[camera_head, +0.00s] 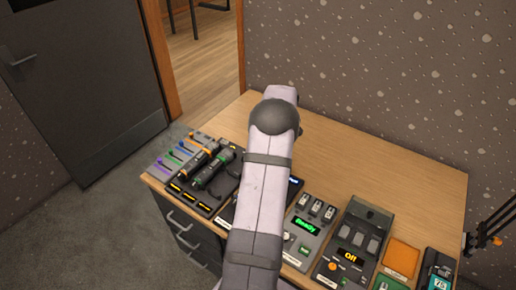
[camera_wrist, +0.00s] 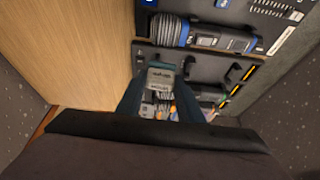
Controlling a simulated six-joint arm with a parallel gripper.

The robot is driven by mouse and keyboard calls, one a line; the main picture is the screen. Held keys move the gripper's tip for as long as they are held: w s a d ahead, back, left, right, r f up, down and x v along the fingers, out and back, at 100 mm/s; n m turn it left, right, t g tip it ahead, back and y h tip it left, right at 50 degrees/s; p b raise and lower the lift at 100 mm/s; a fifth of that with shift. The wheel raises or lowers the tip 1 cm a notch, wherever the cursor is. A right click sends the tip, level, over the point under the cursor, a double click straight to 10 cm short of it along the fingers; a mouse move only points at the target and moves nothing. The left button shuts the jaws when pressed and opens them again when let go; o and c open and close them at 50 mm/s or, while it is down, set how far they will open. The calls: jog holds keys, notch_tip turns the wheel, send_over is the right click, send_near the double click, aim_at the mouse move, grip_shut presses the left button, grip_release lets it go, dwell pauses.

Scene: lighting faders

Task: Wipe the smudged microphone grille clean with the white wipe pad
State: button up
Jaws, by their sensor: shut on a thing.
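In the wrist view my gripper (camera_wrist: 164,76) is shut on a small pale grey block with a teal top and a printed label, which looks like the wipe pad (camera_wrist: 160,78). The gripper and pad are hidden behind my arm in the head view. A microphone with a ribbed grey grille and blue band (camera_wrist: 186,30) lies in a dark cradle ahead of the fingers, apart from the pad. In the head view, an orange-ringed microphone (camera_head: 198,159) and a green-ringed microphone (camera_head: 213,169) lie in a dark tray. I cannot tell which grille is smudged.
Colored faders (camera_head: 176,152) sit at the desk's left end. A panel reading "Ready" (camera_head: 305,226), a panel reading "Off" (camera_head: 351,256) and an orange pad (camera_head: 401,256) stand to the right of my arm. The wooden desk (camera_head: 400,170) is bare behind them.

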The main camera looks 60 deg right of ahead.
jog(key=shift+r+p, duration=0.5)
jog(key=shift+r, duration=0.85)
